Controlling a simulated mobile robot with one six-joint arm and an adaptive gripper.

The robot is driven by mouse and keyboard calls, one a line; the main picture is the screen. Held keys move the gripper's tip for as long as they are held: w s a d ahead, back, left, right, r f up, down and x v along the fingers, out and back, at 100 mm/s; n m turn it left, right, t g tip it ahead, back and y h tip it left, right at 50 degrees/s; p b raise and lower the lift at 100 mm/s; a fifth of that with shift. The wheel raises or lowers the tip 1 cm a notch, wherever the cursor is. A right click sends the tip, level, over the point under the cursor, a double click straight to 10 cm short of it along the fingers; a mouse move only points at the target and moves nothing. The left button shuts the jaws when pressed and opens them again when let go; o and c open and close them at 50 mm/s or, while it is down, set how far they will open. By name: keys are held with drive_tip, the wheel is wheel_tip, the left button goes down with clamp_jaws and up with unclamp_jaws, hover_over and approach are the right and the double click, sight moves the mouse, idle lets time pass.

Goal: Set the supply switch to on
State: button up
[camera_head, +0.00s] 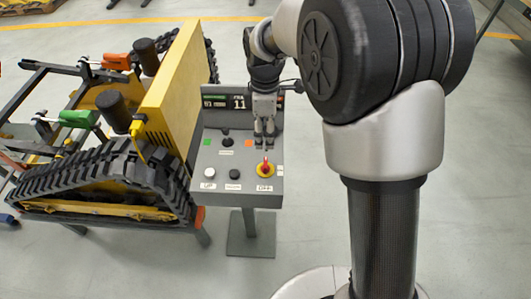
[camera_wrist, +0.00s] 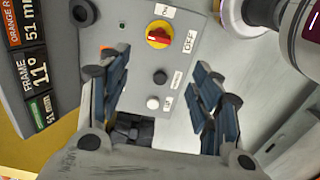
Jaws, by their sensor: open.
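The supply switch (camera_head: 265,168) is a red rotary handle on a yellow round base, at the right front of a grey control panel (camera_head: 215,178). In the wrist view the switch (camera_wrist: 158,35) is at the top middle, with an OFF label (camera_wrist: 190,40) and an ON label (camera_wrist: 165,11) beside it. I cannot tell for certain which label the handle points to. My gripper (camera_head: 264,142) hangs over the panel, behind and above the switch. In the wrist view my gripper (camera_wrist: 158,88) is open and empty, with its fingers apart and clear of the switch.
A white button (camera_head: 210,173) and a black button (camera_head: 234,173) sit left of the switch. A small black joystick (camera_head: 227,141) and displays are further back. A tracked carrier (camera_head: 100,180) with a yellow plate stands close on the left. Floor to the right is clear.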

sight(266, 162)
wheel_tip(266, 162, down, 16)
drive_tip(key=b, duration=0.4)
drive_tip(key=shift+w, duration=0.1)
drive_tip(key=shift+c, duration=0.5)
drive_tip(key=c, duration=1)
